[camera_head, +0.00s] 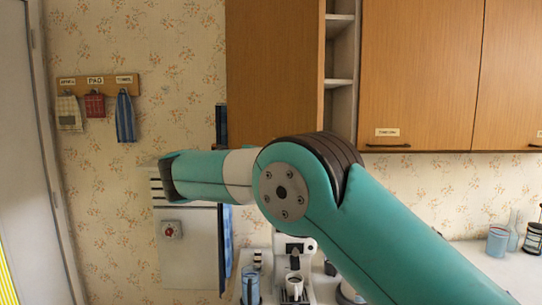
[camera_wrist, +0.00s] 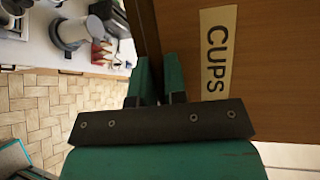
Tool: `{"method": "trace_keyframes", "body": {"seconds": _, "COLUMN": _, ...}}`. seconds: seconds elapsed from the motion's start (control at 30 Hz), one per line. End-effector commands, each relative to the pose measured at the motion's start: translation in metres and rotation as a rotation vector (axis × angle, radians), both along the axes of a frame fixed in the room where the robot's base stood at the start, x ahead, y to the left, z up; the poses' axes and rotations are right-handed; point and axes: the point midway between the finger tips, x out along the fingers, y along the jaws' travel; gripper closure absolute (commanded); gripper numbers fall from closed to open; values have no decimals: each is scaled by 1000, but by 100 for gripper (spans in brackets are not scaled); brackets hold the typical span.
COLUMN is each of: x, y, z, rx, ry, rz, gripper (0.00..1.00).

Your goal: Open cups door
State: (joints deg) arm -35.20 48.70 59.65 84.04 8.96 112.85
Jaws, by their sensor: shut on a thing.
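The cups door (camera_head: 275,75) is a brown wooden panel in the head view. It stands swung out to the left, with white open shelves (camera_head: 340,82) showing beside it. In the wrist view the door (camera_wrist: 280,60) fills the right side, with its CUPS label (camera_wrist: 216,50) close to the fingers. My gripper (camera_wrist: 161,84) has its two green fingers close together at the door's lower edge beside the label, shut on it there. The handle itself is hidden, so I cannot tell how much of it is held. The head view does not show the fingers.
Closed cabinet doors (camera_head: 425,75) continue to the right. Cloths hang on a rack (camera_head: 95,80) at left. The wrist view shows parquet floor (camera_wrist: 70,105) and a kettle (camera_wrist: 70,30).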

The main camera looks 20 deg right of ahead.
Motion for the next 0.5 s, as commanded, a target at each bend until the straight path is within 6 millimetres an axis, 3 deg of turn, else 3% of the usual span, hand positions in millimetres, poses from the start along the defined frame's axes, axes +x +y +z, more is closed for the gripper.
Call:
{"method": "trace_keyframes", "body": {"seconds": 0.47, "x": 3, "y": -7, "z": -1, "rx": 2, "ry": 1, "rz": -6, "gripper": 100}}
{"method": "trace_keyframes", "body": {"seconds": 0.5, "x": 3, "y": -7, "z": -1, "rx": 2, "ry": 1, "rz": -6, "gripper": 85}}
